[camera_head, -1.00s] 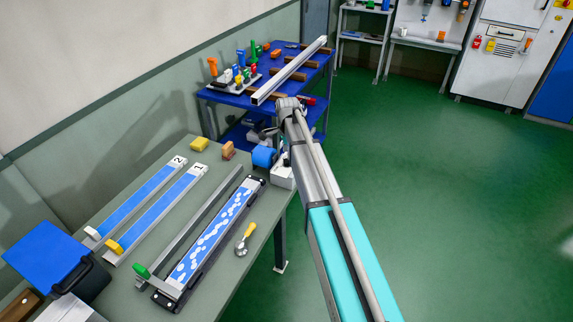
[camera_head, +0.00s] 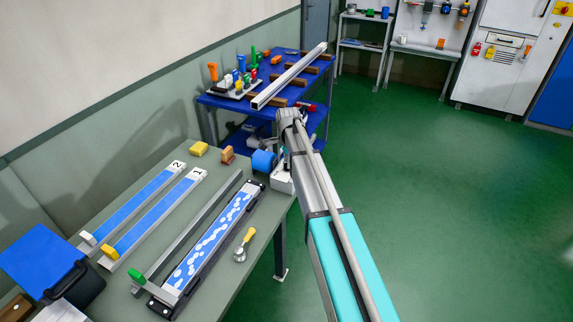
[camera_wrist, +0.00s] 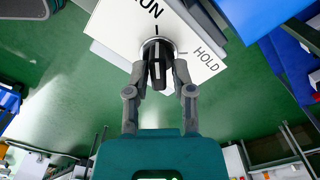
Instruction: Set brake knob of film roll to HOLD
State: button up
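In the wrist view, the black brake knob (camera_wrist: 159,74) sits on a white panel (camera_wrist: 117,32). In the head view, the blue film roll (camera_head: 263,161) stands at the table's far right corner.
The grey table (camera_head: 218,187) carries long blue strips, a rail with a green handle (camera_head: 137,276) and a yellow-handled tool (camera_head: 245,243). A blue cart (camera_head: 225,100) with a long metal profile (camera_head: 290,76) stands behind. Green floor on the right is free.

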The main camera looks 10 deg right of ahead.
grip_shut()
jog(key=shift+w+m, duration=0.15)
jog(key=shift+m, duration=2.15)
